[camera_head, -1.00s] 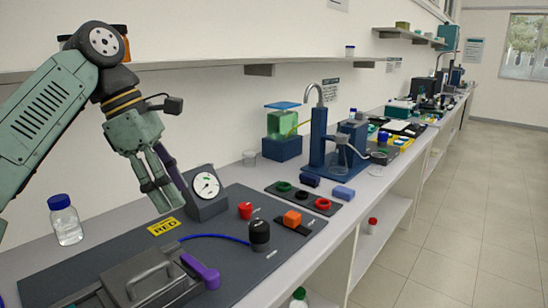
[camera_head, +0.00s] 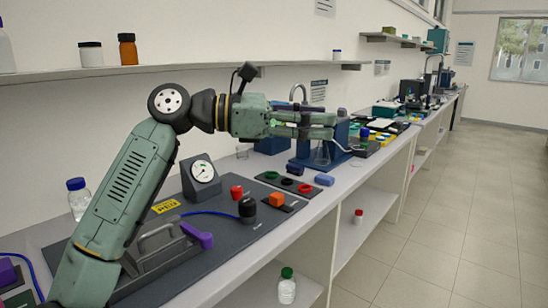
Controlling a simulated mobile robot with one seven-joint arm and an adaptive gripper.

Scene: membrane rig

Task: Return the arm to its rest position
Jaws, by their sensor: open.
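My gripper (camera_head: 334,125) points to the right, held level above the bench and in front of the blue stand. Its fingers are apart with nothing seen between them. My arm rises from the lower left and bends at an elbow near the wall shelf. Below the gripper on the bench lie the dark mat (camera_head: 225,225) with a dial gauge (camera_head: 201,174), a red knob (camera_head: 237,192), a black cylinder (camera_head: 247,208) and an orange block (camera_head: 277,199). My arm partly hides the grey handled device (camera_head: 160,250) with a purple lever.
A blue stand (camera_head: 309,150) stands just behind the gripper. A blue-capped bottle (camera_head: 78,199) is beside my arm. A wall shelf (camera_head: 100,73) holds bottles at upper left. A green-capped bottle (camera_head: 286,287) is on the lower shelf. The floor at right is clear.

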